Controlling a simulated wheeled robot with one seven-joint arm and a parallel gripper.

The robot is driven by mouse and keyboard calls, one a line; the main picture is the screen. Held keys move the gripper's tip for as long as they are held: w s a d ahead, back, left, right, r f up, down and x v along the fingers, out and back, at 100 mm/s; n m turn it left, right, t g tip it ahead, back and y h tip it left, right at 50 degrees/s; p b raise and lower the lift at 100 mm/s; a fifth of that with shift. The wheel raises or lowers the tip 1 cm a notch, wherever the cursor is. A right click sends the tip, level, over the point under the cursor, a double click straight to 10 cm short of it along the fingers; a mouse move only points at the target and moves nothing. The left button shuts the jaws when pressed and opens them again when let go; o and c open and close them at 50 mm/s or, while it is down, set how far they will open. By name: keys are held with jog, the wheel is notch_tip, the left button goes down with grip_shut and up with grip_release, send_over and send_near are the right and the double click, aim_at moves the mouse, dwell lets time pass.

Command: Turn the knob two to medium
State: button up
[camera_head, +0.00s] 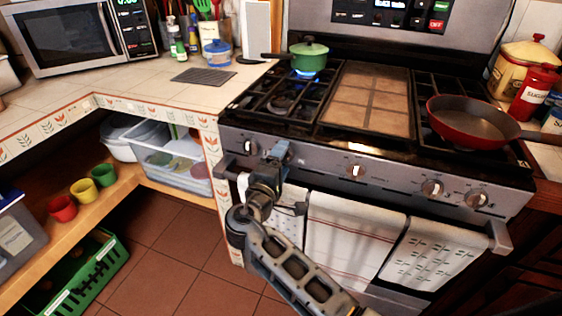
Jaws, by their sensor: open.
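The stove (320,155) has a steel front panel with a row of knobs. The leftmost knob (252,147) is bare and visible. My gripper (279,150) is at the panel just right of it, in front of where a second knob sits. That knob is mostly hidden by my gripper, and its setting cannot be read. I cannot tell whether the fingers touch it. My gripper is open. A centre knob (355,170) and two right knobs (432,188) and (476,199) are clear of my arm.
A green pot (309,58) sits on the back left burner with blue flame under it. A red pan (470,122) is on the right burners. Towels (352,236) hang from the oven handle (500,237) below the knobs. Open shelves stand left of the stove.

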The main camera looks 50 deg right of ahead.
jog(key=v, duration=0.7)
jog(key=shift+a+b, duration=0.35)
jog(key=shift+s, duration=0.1)
